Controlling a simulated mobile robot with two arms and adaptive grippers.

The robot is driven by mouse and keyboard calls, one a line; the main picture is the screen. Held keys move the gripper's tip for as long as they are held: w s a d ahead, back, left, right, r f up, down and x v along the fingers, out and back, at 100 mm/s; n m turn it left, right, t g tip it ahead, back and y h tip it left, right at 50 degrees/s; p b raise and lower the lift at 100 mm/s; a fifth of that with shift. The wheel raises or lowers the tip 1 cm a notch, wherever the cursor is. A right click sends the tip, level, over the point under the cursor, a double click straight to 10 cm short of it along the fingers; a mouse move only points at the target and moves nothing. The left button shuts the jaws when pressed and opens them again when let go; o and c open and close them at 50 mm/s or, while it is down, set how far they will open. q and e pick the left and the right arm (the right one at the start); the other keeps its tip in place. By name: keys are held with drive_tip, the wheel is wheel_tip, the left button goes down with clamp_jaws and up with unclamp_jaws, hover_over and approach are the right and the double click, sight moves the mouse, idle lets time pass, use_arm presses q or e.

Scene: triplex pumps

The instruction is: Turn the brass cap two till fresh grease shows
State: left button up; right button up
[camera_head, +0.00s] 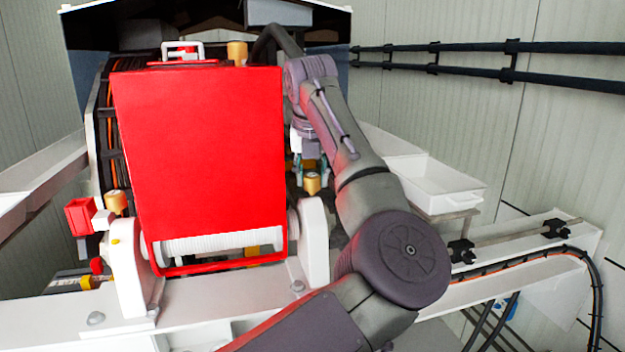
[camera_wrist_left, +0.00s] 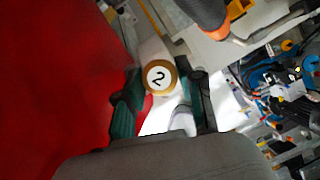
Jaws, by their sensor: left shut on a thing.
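Brass cap two (camera_wrist_left: 159,77) is a round golden cap with a black 2 on a white face. It is between the teal fingers of my left gripper (camera_wrist_left: 163,88), which is shut on it. In the head view my left gripper (camera_head: 308,168) points down beside the right edge of the red cover, with a brass cap (camera_head: 313,184) at its fingertips. No grease can be made out around the cap. My right gripper is in neither view.
A large red cover (camera_head: 200,160) stands close left of the gripper. More brass caps show at the top (camera_head: 237,53) and left (camera_head: 116,203). A white tray (camera_head: 440,185) is to the right. Black pipes (camera_head: 480,71) run along the wall.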

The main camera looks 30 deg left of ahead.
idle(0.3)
use_arm(q)
drive_tip(key=o, duration=1.1)
drive_tip(key=shift+o, duration=0.2)
drive_tip(key=shift+r, duration=0.1)
drive_tip(key=v, duration=0.7)
drive_tip(key=shift+r, duration=0.2)
